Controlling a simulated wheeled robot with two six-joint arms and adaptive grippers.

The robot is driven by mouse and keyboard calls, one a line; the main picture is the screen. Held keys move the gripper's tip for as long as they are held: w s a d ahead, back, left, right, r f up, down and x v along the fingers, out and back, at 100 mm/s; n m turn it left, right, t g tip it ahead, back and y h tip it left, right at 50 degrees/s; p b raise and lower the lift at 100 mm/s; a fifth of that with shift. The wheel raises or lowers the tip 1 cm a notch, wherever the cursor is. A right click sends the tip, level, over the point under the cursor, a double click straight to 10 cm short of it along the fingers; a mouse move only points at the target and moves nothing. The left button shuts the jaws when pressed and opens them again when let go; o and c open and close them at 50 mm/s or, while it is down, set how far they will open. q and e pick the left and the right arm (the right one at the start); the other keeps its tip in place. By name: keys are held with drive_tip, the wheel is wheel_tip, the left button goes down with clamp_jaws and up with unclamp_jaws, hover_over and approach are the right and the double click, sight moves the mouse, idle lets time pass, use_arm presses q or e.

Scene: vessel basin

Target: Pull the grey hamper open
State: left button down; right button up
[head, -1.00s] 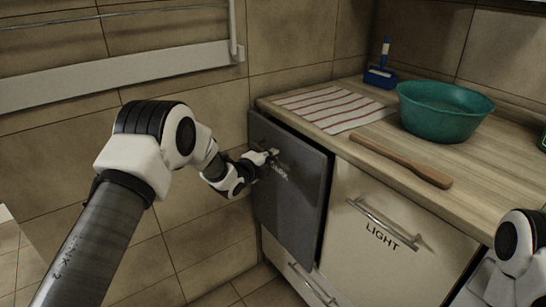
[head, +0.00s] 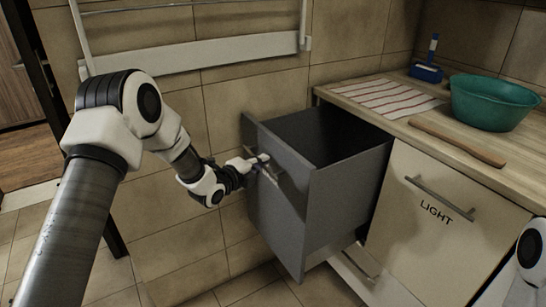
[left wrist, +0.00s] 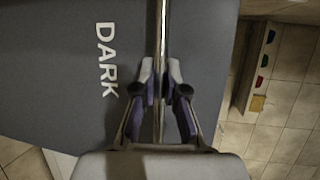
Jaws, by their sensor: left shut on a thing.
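The grey hamper (head: 345,205) is pulled well out of the cabinet, and its open top shows a dark inside. No contents show in it. Its front panel reads DARK in the left wrist view (left wrist: 70,60). My left gripper (head: 262,162) is shut on the bar handle (head: 270,178) of the front panel. In the left wrist view both fingers (left wrist: 160,88) close around the metal bar (left wrist: 163,25). Only a piece of my right arm shows at the right edge of the head view; its gripper is out of sight.
A cream front marked LIGHT (head: 425,230) is shut beside the hamper. On the counter are a striped cloth (head: 388,97), a wooden stick (head: 455,140), a green basin (head: 492,105) and a blue brush set (head: 428,68). A wall rack (head: 215,55) hangs at the back. The floor ahead looks clear.

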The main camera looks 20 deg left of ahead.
use_arm(q)
drive_tip(key=s+a, duration=0.2)
drive_tip(key=s, duration=0.1)
drive_tip(key=shift+s+a+p, duration=0.25)
drive_tip(key=shift+a+p, duration=0.05)
drive_tip(key=shift+a, duration=0.05)
drive_tip(key=c, duration=1.2)
unclamp_jaws()
drive_tip(key=v, duration=1.2)
